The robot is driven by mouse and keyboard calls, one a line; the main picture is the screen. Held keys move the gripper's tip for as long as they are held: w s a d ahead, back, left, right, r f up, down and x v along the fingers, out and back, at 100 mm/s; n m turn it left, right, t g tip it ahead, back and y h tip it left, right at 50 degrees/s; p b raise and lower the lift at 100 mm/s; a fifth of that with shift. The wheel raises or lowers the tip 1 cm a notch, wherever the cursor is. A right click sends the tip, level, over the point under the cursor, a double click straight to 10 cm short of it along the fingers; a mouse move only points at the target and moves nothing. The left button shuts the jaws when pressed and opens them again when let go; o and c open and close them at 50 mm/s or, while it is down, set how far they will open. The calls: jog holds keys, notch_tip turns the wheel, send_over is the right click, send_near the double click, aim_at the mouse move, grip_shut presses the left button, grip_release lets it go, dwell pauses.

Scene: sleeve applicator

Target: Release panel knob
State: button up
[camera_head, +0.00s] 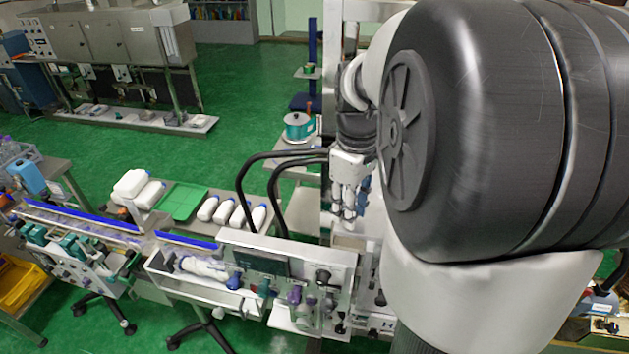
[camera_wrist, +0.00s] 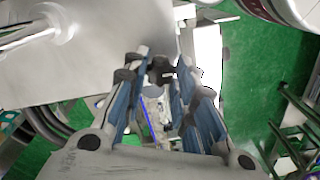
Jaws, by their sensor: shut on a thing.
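My gripper (camera_head: 348,208) is right of centre in the head view, pointing down in front of the upright machine frame. In the wrist view its blue-padded fingers (camera_wrist: 162,88) converge on a small dark knob (camera_wrist: 160,71) between the tips. The gripper is shut on this knob, which is partly hidden by the fingers. A plain grey panel (camera_wrist: 110,60) fills the upper left of the wrist view, close beside the fingers. In the head view the held knob is hidden and cannot be made out.
Below the gripper in the head view is a control panel (camera_head: 280,262) with several dark and purple knobs. Black bent tubes (camera_head: 262,158) rise to its left. White bottles (camera_head: 228,210) and a green tray (camera_head: 181,201) lie on a bench. Green floor is open behind.

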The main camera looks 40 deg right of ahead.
jog(key=o, duration=1.1)
jog(key=shift+c, duration=0.2)
notch_tip(320, 180, up, 12)
dwell(0.3)
